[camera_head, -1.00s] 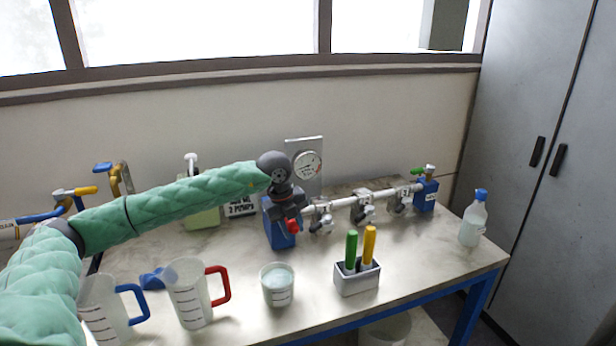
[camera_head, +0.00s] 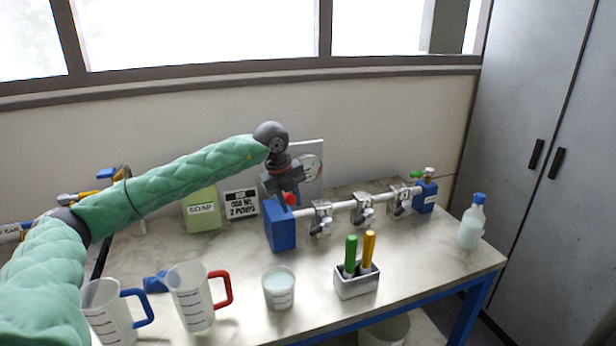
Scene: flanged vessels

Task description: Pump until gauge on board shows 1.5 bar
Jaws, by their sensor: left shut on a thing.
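The gauge (camera_head: 311,168) sits on a grey upright board (camera_head: 316,147) behind the bench top. Its left part is hidden by my left gripper, and its needle is too small to read. A blue block (camera_head: 281,229) stands at the left end of a silver pipe, with a red handle (camera_head: 291,199) just above it. My left gripper (camera_head: 284,196) points down over the block and is shut on the red handle; the fingers are partly hidden by the wrist. My right gripper is not in view.
A green soap box (camera_head: 202,211) and a black-and-white sign (camera_head: 241,203) stand behind my arm. Two jugs (camera_head: 189,300), a cup (camera_head: 278,288), a marker holder (camera_head: 357,282) and a bottle (camera_head: 472,222) stand around the bench. Valves (camera_head: 364,212) line the pipe.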

